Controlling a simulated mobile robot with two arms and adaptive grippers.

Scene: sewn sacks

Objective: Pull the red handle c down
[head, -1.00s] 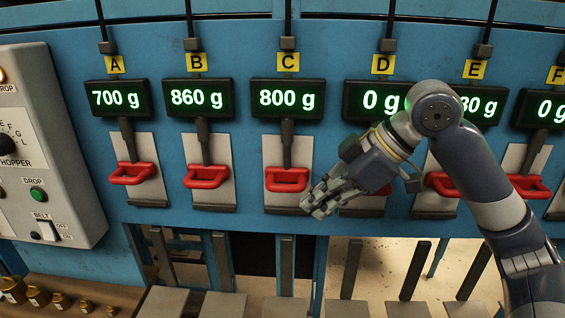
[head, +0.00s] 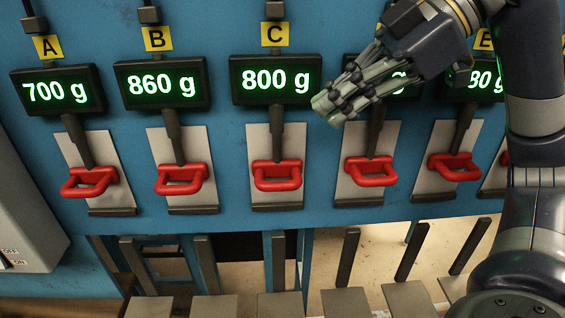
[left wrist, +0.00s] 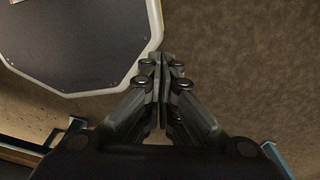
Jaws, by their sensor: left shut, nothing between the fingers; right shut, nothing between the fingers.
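The red handle c (head: 277,175) hangs at the end of a dark lever below the display (head: 277,79) that reads 800 g, under the yellow C label (head: 275,34). It stands out in front of a pale plate. My right gripper (head: 325,107) is shut and empty, just right of the C display, above and to the right of handle c and apart from it in the picture. It partly covers the D display. My left gripper shows only in the left wrist view (left wrist: 162,60), shut and empty, over a brown floor.
Similar red handles A (head: 89,182), B (head: 183,179), D (head: 371,172) and E (head: 454,167) flank handle c on the blue panel (head: 225,150). A grey control box (head: 28,215) stands at the left. Dark upright bars and grey plates (head: 281,306) lie below.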

